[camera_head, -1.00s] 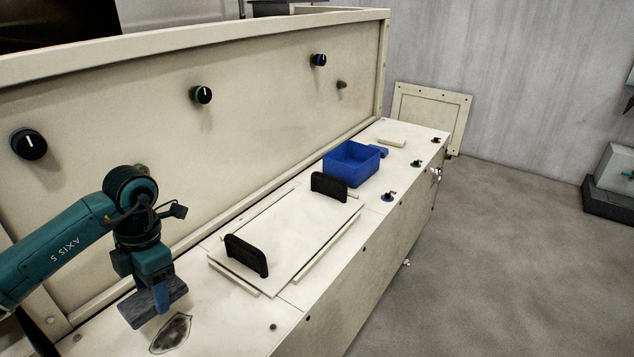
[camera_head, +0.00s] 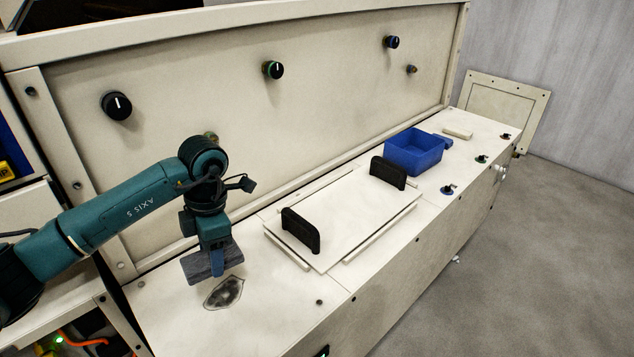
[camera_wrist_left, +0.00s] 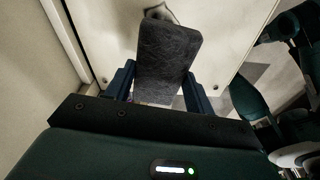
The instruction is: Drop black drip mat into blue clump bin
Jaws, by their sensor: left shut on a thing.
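The black drip mat (camera_head: 203,264) looks dark grey and is held by my left gripper (camera_head: 217,272) above the near-left part of the cream counter. In the left wrist view the mat (camera_wrist_left: 168,55) sits between the two blue fingers of the left gripper (camera_wrist_left: 160,85), which is shut on it. The blue clump bin (camera_head: 413,152) stands open-topped at the far right end of the counter, well away from the gripper. Its inside is only partly seen. My right gripper is not in view.
A cream panel with two black handles (camera_head: 300,231) (camera_head: 388,172) lies on the counter between gripper and bin, flanked by rails. A dark stain (camera_head: 224,293) marks the counter below the mat. A back wall with knobs (camera_head: 116,105) runs behind. A pale block (camera_head: 457,132) lies beyond the bin.

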